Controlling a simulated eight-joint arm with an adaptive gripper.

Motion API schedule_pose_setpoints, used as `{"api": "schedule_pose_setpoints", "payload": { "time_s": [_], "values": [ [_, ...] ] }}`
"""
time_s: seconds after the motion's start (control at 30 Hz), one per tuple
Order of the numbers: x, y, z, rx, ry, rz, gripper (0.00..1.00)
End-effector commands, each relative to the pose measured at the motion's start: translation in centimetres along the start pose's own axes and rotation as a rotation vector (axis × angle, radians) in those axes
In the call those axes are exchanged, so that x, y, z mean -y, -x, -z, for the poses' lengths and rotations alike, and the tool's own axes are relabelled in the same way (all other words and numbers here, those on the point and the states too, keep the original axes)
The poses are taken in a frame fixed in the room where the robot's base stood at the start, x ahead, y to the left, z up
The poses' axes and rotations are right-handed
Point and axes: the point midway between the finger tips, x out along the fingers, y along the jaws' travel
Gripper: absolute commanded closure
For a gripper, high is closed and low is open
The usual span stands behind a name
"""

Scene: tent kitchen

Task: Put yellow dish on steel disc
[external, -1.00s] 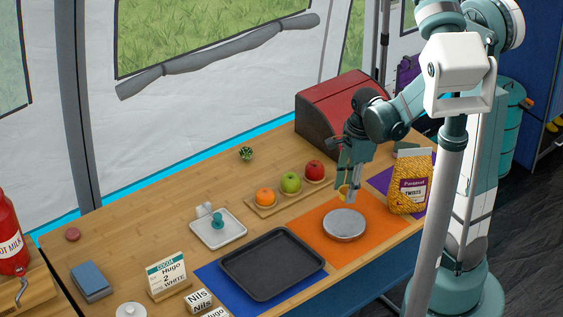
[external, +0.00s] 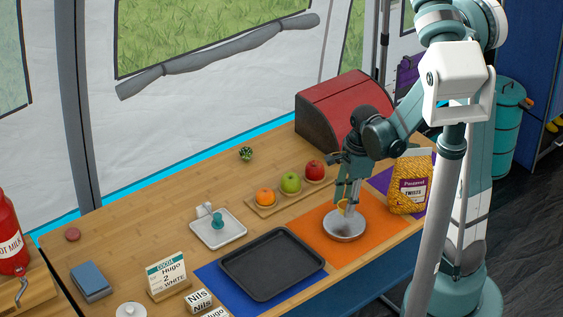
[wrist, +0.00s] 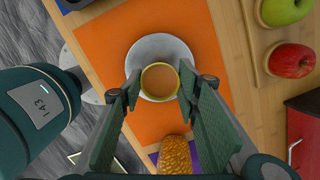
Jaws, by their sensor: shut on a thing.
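The yellow dish (external: 341,206) is small and round. My gripper (external: 346,203) is shut on the dish, one fingertip on each side, pointing down; the wrist view shows the gripper (wrist: 160,88) from above. The steel disc (external: 345,233) is grey and round and lies on the orange mat (external: 375,238); the disc (wrist: 160,43) also shows in the wrist view. I cannot tell whether the dish touches the disc.
A black tray (external: 272,264) lies left of the disc. A wooden board (external: 262,208) with an orange and apples is behind it. A pasta bag (external: 409,184) stands close on the right. A red bread box (external: 330,110) is at the back.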

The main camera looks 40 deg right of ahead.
Motion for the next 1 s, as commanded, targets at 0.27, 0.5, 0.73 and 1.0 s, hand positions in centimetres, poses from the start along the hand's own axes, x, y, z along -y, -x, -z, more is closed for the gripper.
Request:
{"api": "schedule_pose_setpoints", "payload": {
  "time_s": [0.27, 0.5, 0.73, 1.0],
  "values": [
    [0.0, -0.2, 0.0, 0.000, 0.000, 0.000, 0.81],
    [0.0, -0.7, 0.1, 0.000, 0.000, 0.000, 0.81],
    [0.1, -2.8, 0.3, 0.000, 0.000, 0.000, 0.81],
    [0.0, -4.4, 0.5, 0.000, 0.000, 0.000, 0.81]
  ]
}}
